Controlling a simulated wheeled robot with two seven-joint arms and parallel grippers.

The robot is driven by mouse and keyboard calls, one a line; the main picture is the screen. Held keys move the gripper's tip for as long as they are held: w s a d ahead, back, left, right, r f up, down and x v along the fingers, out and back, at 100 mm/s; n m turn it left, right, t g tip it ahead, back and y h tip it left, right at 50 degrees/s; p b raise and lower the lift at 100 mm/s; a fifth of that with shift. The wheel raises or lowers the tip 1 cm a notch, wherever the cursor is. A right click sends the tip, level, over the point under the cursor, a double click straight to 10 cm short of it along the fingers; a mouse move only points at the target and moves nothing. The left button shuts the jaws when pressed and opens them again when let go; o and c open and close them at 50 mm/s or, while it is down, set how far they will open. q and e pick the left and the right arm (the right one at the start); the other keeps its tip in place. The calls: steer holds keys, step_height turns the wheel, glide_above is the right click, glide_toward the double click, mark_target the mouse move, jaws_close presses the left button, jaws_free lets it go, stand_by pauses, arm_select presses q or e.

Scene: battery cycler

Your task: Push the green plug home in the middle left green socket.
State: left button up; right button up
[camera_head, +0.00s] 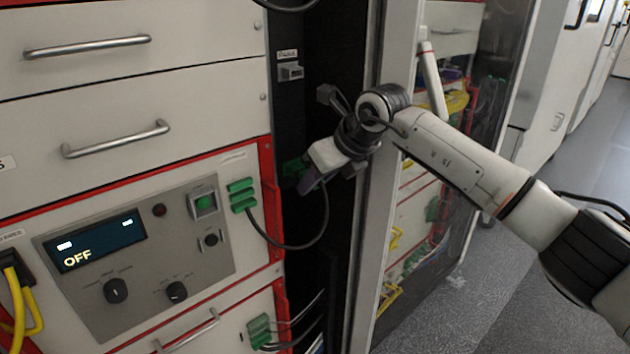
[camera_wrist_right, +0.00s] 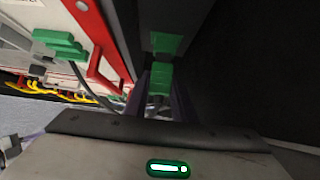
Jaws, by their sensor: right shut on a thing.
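My right gripper (camera_head: 309,178) is at the dark upright strip right of the panel. In the right wrist view it is shut on the green plug (camera_wrist_right: 160,77), which sits between its fingers with a cable behind it. A green socket (camera_wrist_right: 166,43) on the dark strip lies straight ahead of the plug, very close to its front end. I cannot tell whether the plug's tip is inside the socket. In the head view, green (camera_head: 293,168) shows just beyond the fingertips; plug and socket cannot be told apart there. My left gripper is out of view.
The cable (camera_head: 308,244) loops from a green connector (camera_head: 242,195) on the cycler panel (camera_head: 140,255) to my right gripper. A red-edged frame (camera_head: 269,190) is close left of the gripper. An open cabinet door (camera_head: 385,230) stands close on the right.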

steer(key=shift+w+a, duration=0.15)
steer(key=shift+w, duration=0.05)
stand_by(0.3)
steer(key=shift+w+a, duration=0.2)
steer(key=shift+w+a+p, duration=0.1)
steer(key=shift+w+p, duration=0.1)
steer(key=shift+p, duration=0.15)
steer(key=o, duration=0.9)
